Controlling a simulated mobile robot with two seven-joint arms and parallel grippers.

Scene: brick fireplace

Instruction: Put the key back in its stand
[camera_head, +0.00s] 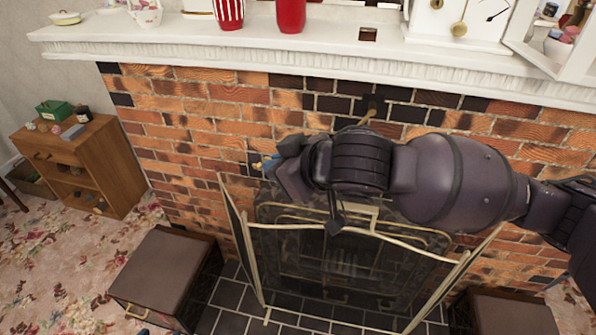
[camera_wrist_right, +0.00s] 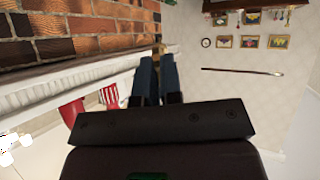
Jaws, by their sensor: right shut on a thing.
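My right gripper (camera_head: 264,163) reaches in from the right, in front of the brick wall below the mantel; its blue fingers also show in the right wrist view (camera_wrist_right: 157,70). It is shut on a small tan thing (camera_wrist_right: 158,47), which seems to be the key; the fingers hide most of it. A small brown wooden block with a dark face (camera_head: 368,34) stands on the mantel, perhaps the key's stand, above and right of the gripper. My left gripper is in neither view.
The white mantel (camera_head: 200,45) carries red vases (camera_head: 291,15) and a white clock (camera_head: 455,22). A gold-framed fire screen (camera_head: 330,270) stands below my arm. A small dark fixture (camera_head: 373,103) sits on the bricks. A wooden cabinet (camera_head: 110,165) stands left.

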